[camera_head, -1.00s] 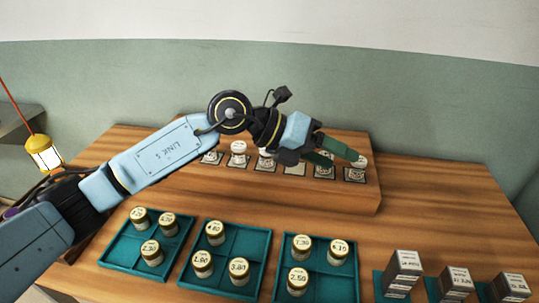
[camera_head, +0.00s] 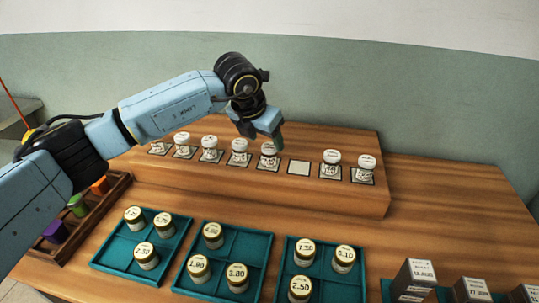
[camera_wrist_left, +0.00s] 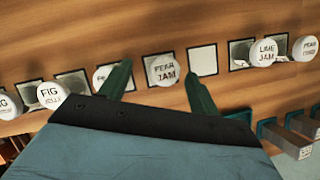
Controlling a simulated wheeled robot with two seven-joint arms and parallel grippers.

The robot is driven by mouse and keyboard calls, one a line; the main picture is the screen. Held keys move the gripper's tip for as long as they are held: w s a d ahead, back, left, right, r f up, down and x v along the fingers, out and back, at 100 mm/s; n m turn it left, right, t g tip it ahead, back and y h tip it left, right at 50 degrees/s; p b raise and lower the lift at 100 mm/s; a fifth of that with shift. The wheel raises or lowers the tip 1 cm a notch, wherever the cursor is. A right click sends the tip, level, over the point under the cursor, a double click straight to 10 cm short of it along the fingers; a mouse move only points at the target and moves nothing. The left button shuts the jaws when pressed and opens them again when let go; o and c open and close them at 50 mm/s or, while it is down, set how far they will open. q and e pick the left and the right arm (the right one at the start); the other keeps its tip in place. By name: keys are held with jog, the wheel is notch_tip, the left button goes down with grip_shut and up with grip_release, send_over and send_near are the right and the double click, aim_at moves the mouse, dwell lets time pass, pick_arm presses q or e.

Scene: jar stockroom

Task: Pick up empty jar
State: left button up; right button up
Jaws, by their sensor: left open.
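A row of small jars with white lids stands on square pads on the raised wooden shelf. My left gripper (camera_head: 270,138) points down just over one of them, the jar lettered PEAR JAM (camera_head: 268,159). In the left wrist view this jar's lid (camera_wrist_left: 162,70) shows between the two green fingers, which are spread apart with my gripper (camera_wrist_left: 158,74) empty. A bare pad (camera_head: 299,168) lies just right of that jar. I cannot tell from here which jars are empty. My right gripper is not in view.
Neighbouring jars (camera_head: 239,154) and (camera_head: 331,166) stand close on either side. Teal trays (camera_head: 253,244) with gold-lidded jars lie in front. Dark boxes (camera_head: 413,280) stand at front right. A wooden rack (camera_head: 92,222) with coloured items sits at left.

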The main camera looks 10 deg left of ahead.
aim_at(269, 147)
pick_arm(q)
jog(key=x, duration=0.4)
jog(key=shift+s+d+f, duration=0.2)
jog(key=shift+s+d, duration=0.05)
jog(key=shift+d, duration=0.15)
jog(key=shift+w+f, duration=0.2)
jog(key=shift+f, duration=0.25)
jog(key=c, duration=1.1)
